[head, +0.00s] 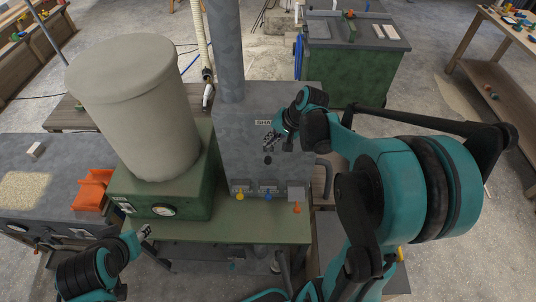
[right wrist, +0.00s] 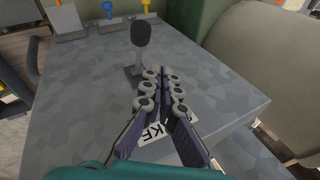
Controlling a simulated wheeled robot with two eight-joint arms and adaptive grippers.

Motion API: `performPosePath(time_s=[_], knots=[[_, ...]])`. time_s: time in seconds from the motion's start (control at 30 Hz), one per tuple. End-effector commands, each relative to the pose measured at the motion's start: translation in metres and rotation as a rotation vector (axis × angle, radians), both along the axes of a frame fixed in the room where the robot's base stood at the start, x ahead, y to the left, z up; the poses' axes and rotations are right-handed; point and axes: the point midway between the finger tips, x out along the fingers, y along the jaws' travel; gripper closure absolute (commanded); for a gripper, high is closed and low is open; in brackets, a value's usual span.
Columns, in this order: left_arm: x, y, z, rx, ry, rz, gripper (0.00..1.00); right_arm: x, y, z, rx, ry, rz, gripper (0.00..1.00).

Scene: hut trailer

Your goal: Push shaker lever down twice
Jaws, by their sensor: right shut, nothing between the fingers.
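The shaker lever (right wrist: 141,38), a dark rounded knob on a short stem, stands out from the grey panel (head: 228,150). In the head view the lever (head: 267,160) is small, just below my right gripper (head: 271,143). In the right wrist view my right gripper (right wrist: 160,74) is shut and empty, its fingertips close to the lever's base. I cannot tell whether they touch it. The fingers partly cover the panel's lettered label (right wrist: 185,145). My left gripper (head: 145,232) is at the lower left, away from the lever; its opening is too small to read.
Below the lever are yellow (head: 240,196), blue (head: 268,196) and orange (head: 297,208) switches. A large beige drum (head: 140,110) stands on a green base left of the panel. A grey pipe (head: 226,50) rises behind the panel. An orange object (head: 92,190) lies on the left table.

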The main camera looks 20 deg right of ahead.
Motion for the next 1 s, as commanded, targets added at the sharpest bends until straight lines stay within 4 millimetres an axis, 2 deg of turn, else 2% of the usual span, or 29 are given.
performPosePath(time_s=[0.03, 0.3, 1.0], knots=[[0.0, 0.0, 0.006, 0.0, 0.0, 0.0, 0.6, 0.002, -0.001, 0.008, 0.0, 0.0, 0.0, 1.0], [0.0, 0.0, 0.019, 0.0, 0.0, 0.0, 0.6, 0.011, -0.005, 0.028, 0.0, 0.0, 0.0, 1.0], [0.0, 0.0, 0.018, 0.0, 0.0, 0.0, 0.6, 0.011, -0.006, 0.028, 0.0, 0.0, 0.0, 1.0]])
